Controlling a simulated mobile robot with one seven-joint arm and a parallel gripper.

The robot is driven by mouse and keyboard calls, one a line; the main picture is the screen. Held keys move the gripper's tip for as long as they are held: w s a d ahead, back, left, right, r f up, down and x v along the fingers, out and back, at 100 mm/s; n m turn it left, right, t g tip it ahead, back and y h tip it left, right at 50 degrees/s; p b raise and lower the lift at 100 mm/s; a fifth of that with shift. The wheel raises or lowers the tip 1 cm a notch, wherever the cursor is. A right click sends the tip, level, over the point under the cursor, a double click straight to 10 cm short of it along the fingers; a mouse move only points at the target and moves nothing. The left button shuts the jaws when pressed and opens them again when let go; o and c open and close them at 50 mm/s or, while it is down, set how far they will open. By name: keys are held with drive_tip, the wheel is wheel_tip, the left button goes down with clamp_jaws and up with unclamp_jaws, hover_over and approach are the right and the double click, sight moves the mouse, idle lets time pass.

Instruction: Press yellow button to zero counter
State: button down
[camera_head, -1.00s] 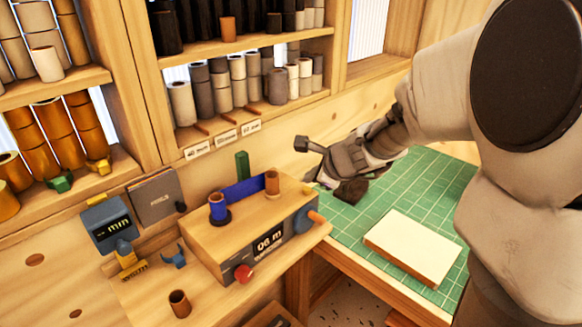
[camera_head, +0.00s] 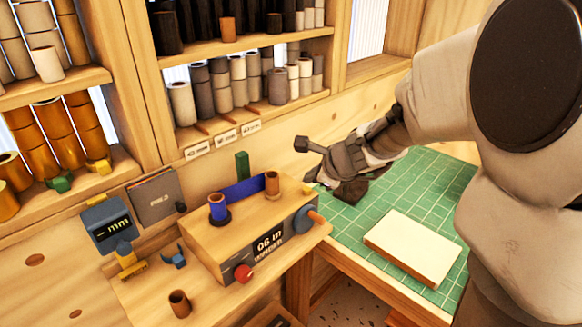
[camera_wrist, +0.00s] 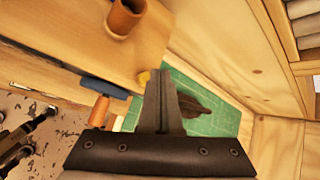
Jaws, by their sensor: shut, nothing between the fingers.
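The yellow button (camera_head: 307,190) is a small knob on the top right back corner of the wooden winding machine (camera_head: 205,240). In the wrist view the yellow button (camera_wrist: 144,77) shows just left of the fingertips. The counter display (camera_head: 268,247) on the machine's front reads "06" with a unit letter. In the wrist view my gripper (camera_wrist: 161,74) is shut and empty.
A red knob (camera_head: 243,273) and a blue wheel with an orange handle (camera_head: 305,219) are on the machine. Brown spools stand on it. A cream block (camera_head: 412,247) lies on the green mat (camera_head: 440,180). Shelves of rolls line the back wall.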

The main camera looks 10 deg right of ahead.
drive_tip(key=shift+f, duration=0.2)
drive_tip(key=shift+f+b, duration=0.3)
drive_tip(key=shift+b, duration=0.25)
drive_tip(key=shift+f+b, duration=0.45)
idle(0.7)
drive_tip(key=shift+r, duration=0.15)
drive_tip(key=shift+r+p, duration=0.8)
drive_tip(key=shift+p, duration=0.05)
wheel_tip(320, 180, up, 5)
drive_tip(key=p, duration=0.4)
drive_tip(key=shift+p, duration=0.3)
idle(0.3)
